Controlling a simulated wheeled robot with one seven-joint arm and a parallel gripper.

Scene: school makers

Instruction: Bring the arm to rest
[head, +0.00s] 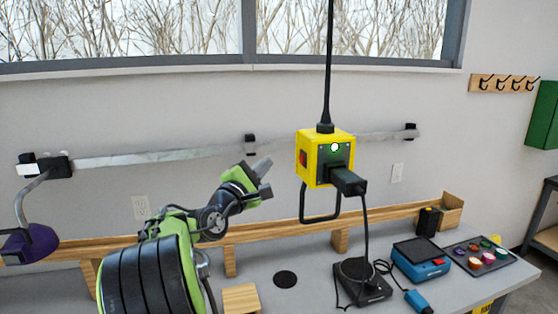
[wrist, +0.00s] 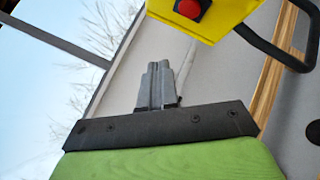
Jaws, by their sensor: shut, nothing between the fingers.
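My gripper (head: 264,179) is raised in the air above the bench, left of a yellow box (head: 312,147) hanging from a black cable. In the wrist view my gripper (wrist: 157,68) shows its two grey fingers together, with nothing between them. The yellow box also shows at the top right of the wrist view (wrist: 228,14), with a red button facing me. In the head view the gripper is apart from the box. My green and black arm reaches up from the lower left.
The hanging box has a black handle loop (head: 320,217) and a black plug (head: 348,182) with a cord down to a black device (head: 360,283). A blue device (head: 420,262) and a dark tray (head: 496,262) with coloured pieces sit at the right of the bench. A wooden ledge (head: 285,224) runs behind.

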